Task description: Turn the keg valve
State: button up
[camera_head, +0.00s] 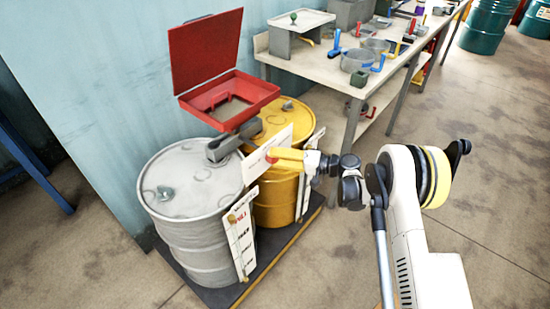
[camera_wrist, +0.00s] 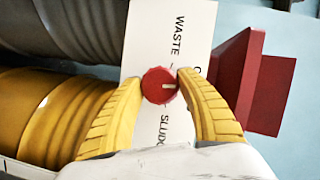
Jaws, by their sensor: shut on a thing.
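The keg valve shows as a round red knob (camera_wrist: 158,86) on a white panel (camera_wrist: 176,32) with the words WASTE and SLUDGE partly visible. A pale mark on the knob points to the right in the wrist view. My gripper (camera_wrist: 160,84) is shut on the knob, one yellow finger on each side of it. In the head view my gripper (camera_head: 284,154) reaches in from the right, and the red knob (camera_head: 271,155) is mostly hidden by the fingers. The panel (camera_head: 256,165) stands at the front between a grey drum (camera_head: 190,235) and a yellow drum (camera_head: 275,205).
A red open-lidded box (camera_head: 225,115) sits above the drums, on the wall side. The drums stand on a dark pallet (camera_head: 262,268). A workbench (camera_head: 320,70) with tools and pans is behind at the right. The floor (camera_head: 480,190) at right is clear.

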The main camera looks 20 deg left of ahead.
jog(key=shift+m, duration=0.5)
jog(key=shift+y, duration=0.3)
jog(key=o, duration=1.2)
jog(key=shift+a, duration=0.1)
jog(key=d, duration=0.8)
jog(key=d+r, duration=0.1)
jog(key=d, duration=0.3)
